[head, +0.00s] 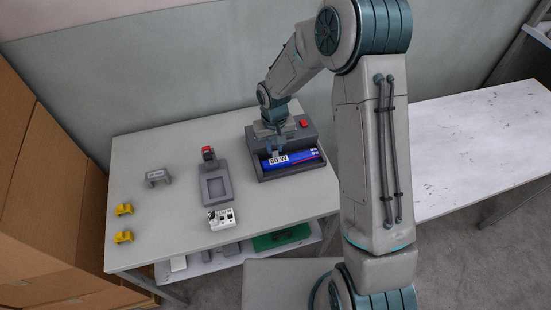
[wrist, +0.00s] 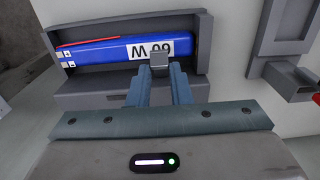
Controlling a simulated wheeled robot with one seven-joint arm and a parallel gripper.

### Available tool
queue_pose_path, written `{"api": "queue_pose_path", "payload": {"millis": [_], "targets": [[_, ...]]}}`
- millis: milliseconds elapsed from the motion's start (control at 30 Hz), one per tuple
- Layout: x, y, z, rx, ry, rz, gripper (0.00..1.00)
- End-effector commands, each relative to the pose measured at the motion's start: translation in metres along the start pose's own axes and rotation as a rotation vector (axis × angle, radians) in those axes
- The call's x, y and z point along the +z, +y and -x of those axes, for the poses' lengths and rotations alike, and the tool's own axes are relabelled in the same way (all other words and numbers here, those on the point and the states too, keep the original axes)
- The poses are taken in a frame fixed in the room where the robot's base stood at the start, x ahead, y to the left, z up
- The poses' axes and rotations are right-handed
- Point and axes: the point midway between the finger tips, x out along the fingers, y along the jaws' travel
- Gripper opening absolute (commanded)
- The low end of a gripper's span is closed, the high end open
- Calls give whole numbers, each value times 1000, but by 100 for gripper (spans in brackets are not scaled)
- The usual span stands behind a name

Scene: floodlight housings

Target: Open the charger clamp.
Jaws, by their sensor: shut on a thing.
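The charger (head: 316,138) is a dark grey block with a red button on the table's right part. A blue pack (head: 305,159) marked "60 W" lies in its front slot. In the wrist view the charger (wrist: 80,97) and the pack (wrist: 95,52) appear upside down. The charger clamp (wrist: 159,59) shows as a small grey tab at the slot's edge, overlapping the pack's white label. My gripper (wrist: 160,74) is shut on this tab, one finger on each side. In the head view my gripper (head: 276,146) is over the charger's front; the clamp is hard to make out there.
A grey fixture (head: 230,193) with a red-tipped part stands left of the charger. A white box (head: 222,218), a grey bracket (head: 158,176) and yellow clips (head: 124,209) are on the table (head: 178,212). A green board (head: 282,238) lies on the shelf below.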

Motion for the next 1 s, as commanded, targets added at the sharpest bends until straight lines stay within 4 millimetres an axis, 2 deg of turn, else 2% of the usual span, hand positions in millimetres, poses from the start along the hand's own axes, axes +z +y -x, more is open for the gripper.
{"api": "queue_pose_path", "payload": {"millis": [1000], "targets": [[-13, 0, 6, -1, 3, 0, 11]]}}
